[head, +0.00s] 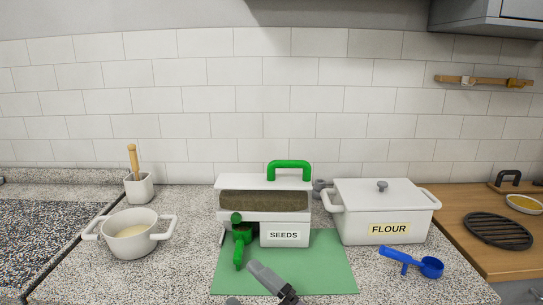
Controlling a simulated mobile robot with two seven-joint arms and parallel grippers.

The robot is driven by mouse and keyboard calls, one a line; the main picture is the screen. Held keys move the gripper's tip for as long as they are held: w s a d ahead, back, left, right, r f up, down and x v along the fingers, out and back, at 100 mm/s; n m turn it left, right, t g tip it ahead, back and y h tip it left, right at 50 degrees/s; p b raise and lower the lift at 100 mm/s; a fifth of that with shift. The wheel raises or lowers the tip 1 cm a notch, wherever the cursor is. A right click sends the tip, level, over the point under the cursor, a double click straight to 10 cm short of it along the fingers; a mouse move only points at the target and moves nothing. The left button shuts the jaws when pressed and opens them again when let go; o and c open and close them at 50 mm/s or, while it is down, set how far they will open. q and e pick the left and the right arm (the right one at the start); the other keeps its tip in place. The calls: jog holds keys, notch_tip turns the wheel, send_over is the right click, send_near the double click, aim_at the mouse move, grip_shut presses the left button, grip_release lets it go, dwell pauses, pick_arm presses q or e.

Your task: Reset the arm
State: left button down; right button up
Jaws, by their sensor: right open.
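My right gripper (266,278) shows at the bottom middle, grey and black, over the near part of the green mat (325,272). It is open, and I see nothing between its fingers. A green tool (241,250), which looks like a scoop, is just beyond it, at the front left of the white SEEDS box (285,236). The gripper appears apart from the tool. The box's lid with a green handle (289,165) is raised at the back, and brown seeds (263,201) show inside. My left gripper is not in view.
A lidded white FLOUR box (348,215) stands right of the mat, with a blue scoop (418,263) in front. A white two-handled pot (130,243) and a small pot with a wooden handle (139,188) stand left. A black trivet (497,230) lies far right.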

jog(key=s+d+f+m+t+h, duration=0.2)
jog(key=d+f+m+t+h, duration=0.2)
jog(key=d+f+m+h, duration=0.6)
jog(key=s+d+f+m+g+h, duration=0.5)
jog(key=s+d+f+m, duration=0.8)
jog(key=s, duration=0.5)
jog(key=shift+s+d+f+g+h, duration=0.15)
jog(key=shift+d+f+g+h, duration=0.15)
jog(key=shift+d+f+g, duration=0.45)
